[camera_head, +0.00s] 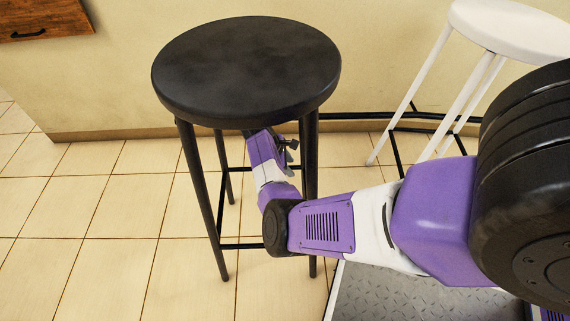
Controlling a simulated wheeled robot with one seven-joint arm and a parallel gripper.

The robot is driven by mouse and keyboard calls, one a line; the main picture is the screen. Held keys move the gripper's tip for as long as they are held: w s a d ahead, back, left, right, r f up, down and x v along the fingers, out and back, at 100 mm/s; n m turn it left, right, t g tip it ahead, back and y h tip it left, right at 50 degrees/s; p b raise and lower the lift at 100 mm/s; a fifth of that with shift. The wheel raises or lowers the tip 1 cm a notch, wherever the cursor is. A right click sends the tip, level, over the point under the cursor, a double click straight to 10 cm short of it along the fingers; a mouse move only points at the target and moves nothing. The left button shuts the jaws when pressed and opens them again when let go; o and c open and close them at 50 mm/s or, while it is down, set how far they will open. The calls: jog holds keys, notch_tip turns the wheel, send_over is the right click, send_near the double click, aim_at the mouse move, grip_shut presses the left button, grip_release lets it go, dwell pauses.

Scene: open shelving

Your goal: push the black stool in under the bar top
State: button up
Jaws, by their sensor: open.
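The black stool (246,68) stands upright on the tiled floor, with a round seat and dark legs joined by low rungs. My arm reaches in from the right at the stool's near right leg. My gripper (287,150) is under the right part of the seat, among the legs, and is open. The seat hides part of it, and I cannot tell whether it touches the stool. No bar top can be clearly made out in this view.
A white stool (515,30) stands at the right, behind my arm. A cream wall or panel (110,75) rises behind the black stool. A brown wooden piece with a dark handle (45,20) is at the top left. The tiled floor (95,215) at left is clear.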

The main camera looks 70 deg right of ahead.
jog(key=shift+b+x, duration=0.45)
jog(key=shift+x, duration=0.75)
jog(key=shift+c, duration=0.2)
grip_shut()
dwell(0.5)
